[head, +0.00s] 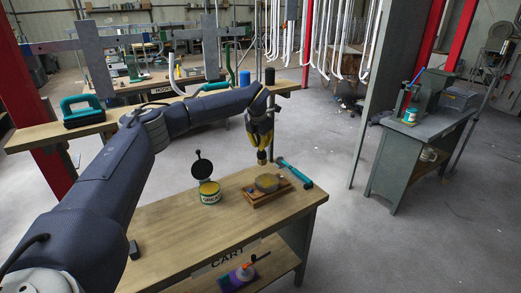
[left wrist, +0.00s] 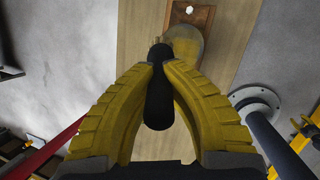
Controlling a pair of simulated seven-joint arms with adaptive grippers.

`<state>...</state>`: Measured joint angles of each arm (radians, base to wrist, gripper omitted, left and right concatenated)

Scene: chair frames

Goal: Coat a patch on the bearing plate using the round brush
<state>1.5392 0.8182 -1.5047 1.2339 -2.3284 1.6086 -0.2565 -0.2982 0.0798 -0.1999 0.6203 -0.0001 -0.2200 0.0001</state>
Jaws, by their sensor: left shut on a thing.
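The bearing plate (head: 267,182) is a dull yellowish disc on a brown wooden block near the right end of the cart top. Its disc also shows beyond my fingertips in the left wrist view (left wrist: 187,44). My left gripper (head: 262,155) has yellow fingers pointing down, just above and behind the plate. In the left wrist view the gripper (left wrist: 160,65) is shut on a dark rounded handle, apparently the round brush (left wrist: 159,100). Its bristle end cannot be made out, nor whether it touches the plate. My right gripper is not in view.
An open grease tin (head: 209,193) with a raised black lid (head: 202,166) stands left of the plate. A teal tool (head: 295,173) lies at the right edge of the wooden cart top (head: 165,225). The cart's front middle is clear.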

